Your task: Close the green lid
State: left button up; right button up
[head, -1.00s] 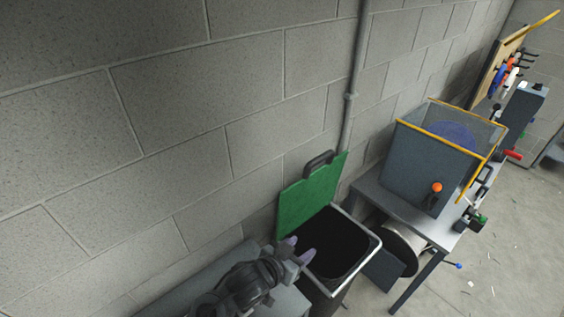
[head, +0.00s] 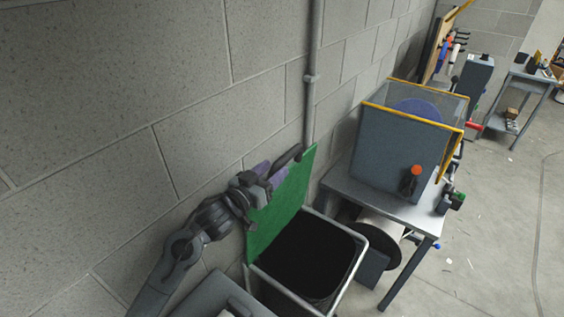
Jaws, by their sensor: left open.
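The green lid (head: 285,212) stands upright and open at the wall side of a black bin (head: 312,262) with a pale metal frame. The bin's dark inside shows. My left gripper (head: 272,171) is at the lid's upper left, with its purple fingertips by the lid's top edge near the wall. It is open. Whether the fingers touch the lid cannot be told. The lid's dark handle (head: 287,158) shows only in part behind the gripper. My right gripper is not in view.
A grey table (head: 385,203) right of the bin carries a blue-grey box machine (head: 392,150) with yellow edges and an orange knob. A grey surface (head: 222,297) lies left of the bin. A vertical pipe (head: 311,95) runs down the block wall. Open floor lies at right.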

pick_arm(q)
jog(key=shift+x, duration=2.75)
jog(key=shift+a, duration=0.1)
jog(key=shift+c, duration=0.2)
grip_shut()
